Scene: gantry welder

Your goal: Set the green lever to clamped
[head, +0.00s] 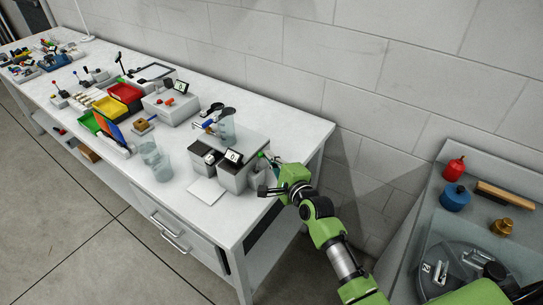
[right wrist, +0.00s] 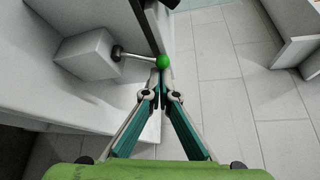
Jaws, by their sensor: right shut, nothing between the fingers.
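The green lever shows in the right wrist view as a round green knob (right wrist: 163,60) on a thin metal rod. The rod comes out sideways from a grey block (right wrist: 88,55) on the welder's side. My right gripper (right wrist: 163,80) is shut and empty, its fingertips right at the knob, just below it in the picture. I cannot tell whether they touch it. My left gripper is not in view.
The white bench (head: 180,195) carries clear beakers (head: 155,162), a yellow bin (head: 108,107), a red bin (head: 125,92) and other instruments. A grey side table (head: 500,160) at right holds a red flask (head: 454,167) and a blue jar (head: 455,197). A block wall stands behind the bench.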

